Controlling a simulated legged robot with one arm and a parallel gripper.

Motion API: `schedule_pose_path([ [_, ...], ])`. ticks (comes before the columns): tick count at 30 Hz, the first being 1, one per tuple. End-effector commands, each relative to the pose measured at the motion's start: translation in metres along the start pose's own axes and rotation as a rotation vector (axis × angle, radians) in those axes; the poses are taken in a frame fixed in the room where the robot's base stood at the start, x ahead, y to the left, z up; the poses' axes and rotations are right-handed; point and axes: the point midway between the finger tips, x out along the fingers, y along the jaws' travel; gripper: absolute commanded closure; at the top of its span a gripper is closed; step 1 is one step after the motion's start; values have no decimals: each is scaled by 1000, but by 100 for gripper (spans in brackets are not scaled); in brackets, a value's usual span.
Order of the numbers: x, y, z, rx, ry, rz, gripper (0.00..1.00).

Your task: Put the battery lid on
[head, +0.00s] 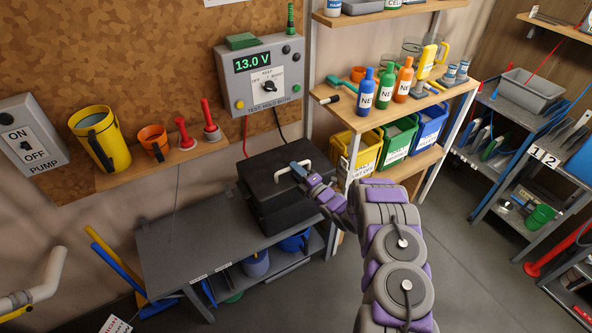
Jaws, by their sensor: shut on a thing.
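The battery lid (263,173) is a black, flat, square cover with a pale handle (281,172) on its top. It lies over a black battery box (285,212) on the grey workbench. From this view I cannot tell whether the lid is fully seated. My gripper (300,171) is at the right part of the lid and is shut on the handle. My arm reaches in from the lower right and covers part of the box's right side.
A wall tester (262,74) reading 13.0 V hangs above the box, with red and black cables running down behind it. Shelves with bottles and yellow, green and blue bins (355,152) stand close on the right. The workbench's left top (190,245) is clear.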

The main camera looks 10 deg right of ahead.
Motion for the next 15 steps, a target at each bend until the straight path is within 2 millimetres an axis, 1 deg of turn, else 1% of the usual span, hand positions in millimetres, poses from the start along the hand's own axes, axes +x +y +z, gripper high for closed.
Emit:
schedule_pose_path([
  [6,0,-1,0,-1,0,1,100],
  [7,0,-1,0,-1,0,1,83],
  [15,0,-1,0,0,0,0,57],
])
